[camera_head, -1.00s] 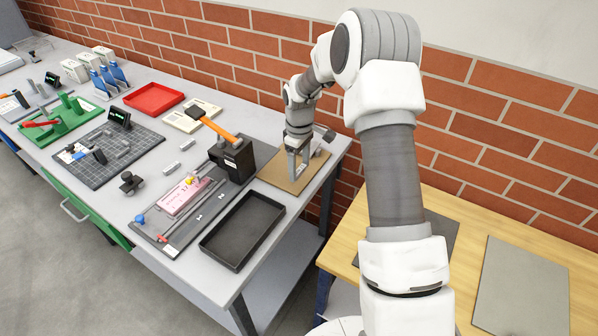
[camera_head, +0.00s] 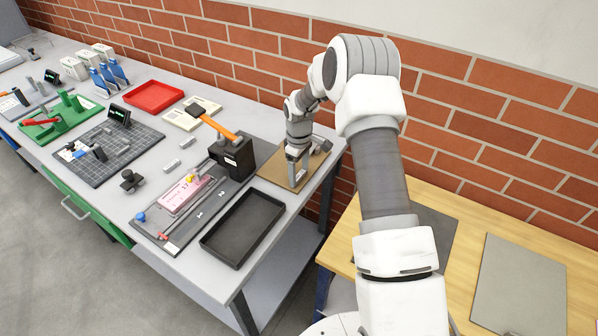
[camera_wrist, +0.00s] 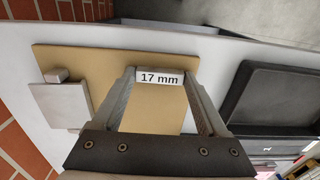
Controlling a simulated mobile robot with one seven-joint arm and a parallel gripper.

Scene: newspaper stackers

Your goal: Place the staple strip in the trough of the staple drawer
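My gripper (camera_wrist: 161,76) is low over a tan board at the right end of the bench. Its two fingers are spread, with a pale block marked "17 mm" (camera_wrist: 160,78) between the tips in the wrist view. The tips are close to the block's ends; whether they press on it I cannot tell. In the head view my gripper (camera_head: 298,183) hides the block. Small light-grey bars (camera_head: 171,167) lie left of a black stapler body with an orange handle (camera_head: 232,157). I cannot make out for certain which part is the staple drawer or its trough.
An empty black tray (camera_head: 243,228) lies in front of the board. A dark fixture with a pink sheet (camera_head: 181,195) is left of it. A grey plate (camera_wrist: 60,108) and small block (camera_wrist: 55,75) sit at the tan board's (camera_wrist: 105,62) left side in the wrist view.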

